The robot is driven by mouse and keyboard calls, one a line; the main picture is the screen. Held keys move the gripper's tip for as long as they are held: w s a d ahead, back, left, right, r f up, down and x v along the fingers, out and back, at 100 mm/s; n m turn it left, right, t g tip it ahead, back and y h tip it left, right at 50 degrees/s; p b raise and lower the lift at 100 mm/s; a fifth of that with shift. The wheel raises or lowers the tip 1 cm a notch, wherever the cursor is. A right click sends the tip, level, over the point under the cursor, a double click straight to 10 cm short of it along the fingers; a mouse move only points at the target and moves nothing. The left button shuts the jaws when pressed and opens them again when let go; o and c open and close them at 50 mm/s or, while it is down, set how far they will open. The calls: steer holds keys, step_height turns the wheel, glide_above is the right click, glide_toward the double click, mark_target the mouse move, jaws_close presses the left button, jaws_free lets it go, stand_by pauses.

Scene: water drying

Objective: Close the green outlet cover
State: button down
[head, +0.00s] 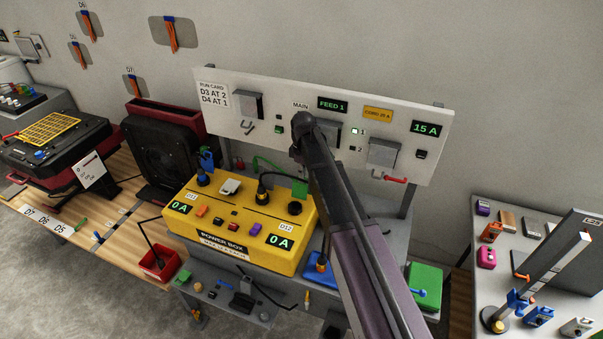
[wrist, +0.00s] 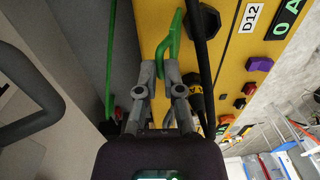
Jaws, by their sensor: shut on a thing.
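The yellow power box (head: 245,222) stands on the bench in the head view. The green outlet cover (head: 300,189) stands up at the back right of its top, near a black outlet (head: 294,208). The gripper is shut on the green cover. In the head view my arm hides the gripper. The wrist view does not show clearly how far the cover is tilted.
A black cable (wrist: 203,40) runs close to the right of my fingers, and a green cable (wrist: 110,60) runs to the left. A black plug (head: 262,193) stands in the box. The white panel (head: 225,120) rises behind it.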

steer(key=shift+s, duration=0.25)
stand_by(0.4)
